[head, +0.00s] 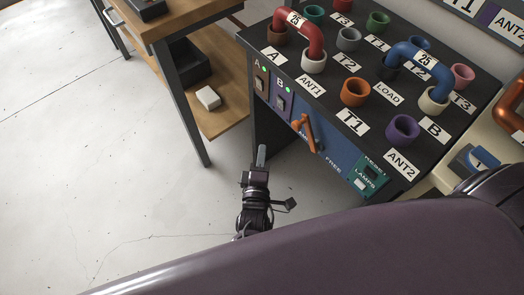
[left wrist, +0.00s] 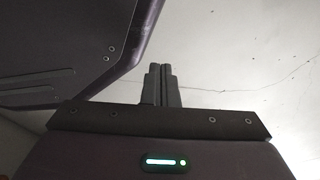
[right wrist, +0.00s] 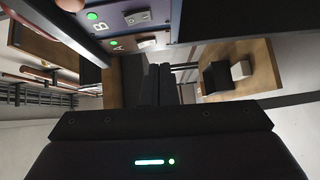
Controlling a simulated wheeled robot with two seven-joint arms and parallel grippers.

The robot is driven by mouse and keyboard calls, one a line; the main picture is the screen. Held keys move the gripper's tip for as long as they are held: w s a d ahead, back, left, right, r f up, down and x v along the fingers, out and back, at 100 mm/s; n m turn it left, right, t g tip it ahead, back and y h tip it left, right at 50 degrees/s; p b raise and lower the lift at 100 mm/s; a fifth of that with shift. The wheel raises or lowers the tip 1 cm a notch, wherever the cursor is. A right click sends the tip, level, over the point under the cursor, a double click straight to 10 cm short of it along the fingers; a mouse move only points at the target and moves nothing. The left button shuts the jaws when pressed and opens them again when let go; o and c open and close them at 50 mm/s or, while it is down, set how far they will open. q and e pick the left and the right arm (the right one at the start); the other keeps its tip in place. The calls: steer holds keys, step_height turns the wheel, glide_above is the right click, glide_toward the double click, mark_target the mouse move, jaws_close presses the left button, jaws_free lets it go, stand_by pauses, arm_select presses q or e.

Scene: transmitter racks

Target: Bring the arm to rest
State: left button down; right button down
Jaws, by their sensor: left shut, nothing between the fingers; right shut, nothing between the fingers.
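My right gripper (head: 261,154) is low in front of the transmitter rack (head: 283,150), beside its left front corner, with its fingers together and empty. In the right wrist view its shut fingers (right wrist: 160,75) point toward the space below the panel with the A and B switches. It appears apart from the rack. My left gripper (left wrist: 160,72) shows in the left wrist view, shut and empty over bare floor. It is not seen in the head view, where a large dark part of my body covers the bottom.
The rack top holds several coloured sockets, a red link (head: 301,27) and a blue link (head: 421,60). An orange lever (head: 306,133) sticks out of its front. A wooden bench (head: 171,19) with a lower shelf stands left. The floor (head: 90,170) at left is clear.

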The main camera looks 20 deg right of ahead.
arm_select(q)
steer(key=shift+s+a, duration=0.1)
steer(key=shift+a, duration=0.2)
